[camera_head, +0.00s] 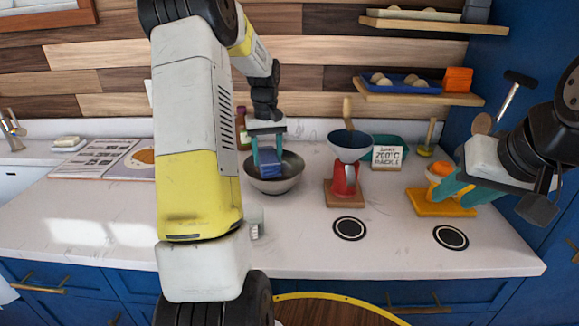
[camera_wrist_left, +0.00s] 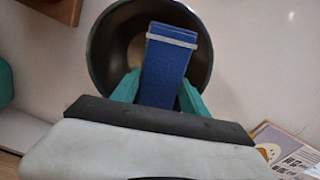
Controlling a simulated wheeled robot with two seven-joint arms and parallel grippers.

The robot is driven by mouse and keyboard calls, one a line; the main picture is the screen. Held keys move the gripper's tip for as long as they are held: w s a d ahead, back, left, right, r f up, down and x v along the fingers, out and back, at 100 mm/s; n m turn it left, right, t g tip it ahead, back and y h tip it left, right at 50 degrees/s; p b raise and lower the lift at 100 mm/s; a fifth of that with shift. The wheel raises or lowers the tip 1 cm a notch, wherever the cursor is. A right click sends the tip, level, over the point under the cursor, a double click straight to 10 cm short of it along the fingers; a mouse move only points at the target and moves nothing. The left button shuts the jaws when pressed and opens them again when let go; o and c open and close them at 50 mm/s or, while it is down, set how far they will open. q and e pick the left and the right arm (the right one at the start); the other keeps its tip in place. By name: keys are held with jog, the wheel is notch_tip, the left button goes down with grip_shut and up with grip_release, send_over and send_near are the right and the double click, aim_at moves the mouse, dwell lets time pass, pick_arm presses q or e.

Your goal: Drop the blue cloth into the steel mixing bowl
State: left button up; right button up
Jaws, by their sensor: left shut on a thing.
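My left gripper (camera_head: 266,150) is shut on the blue cloth (camera_head: 271,161), a folded blue block with a pale band at one end. The cloth hangs over the steel mixing bowl (camera_head: 288,183), a round grey bowl on the counter. In the left wrist view the cloth (camera_wrist_left: 166,70) sits between the teal fingers, inside the outline of the bowl (camera_wrist_left: 108,55). I cannot tell whether the cloth touches the bowl. My right gripper (camera_head: 452,188) is at the right, by the yellow board; its finger gap is unclear.
A funnel (camera_head: 350,143) on a red stand is right of the bowl. A teal container and a small sign (camera_head: 387,157) stand behind it. A yellow board (camera_head: 440,205) holds an orange item. A bottle (camera_head: 242,128) is behind the bowl. An open book (camera_head: 105,160) lies left.

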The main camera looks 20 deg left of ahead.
pick_arm(q)
jog(key=o, duration=1.4)
jog(key=shift+r, duration=0.1)
notch_tip(320, 180, up, 7)
jog(key=shift+r, duration=0.35)
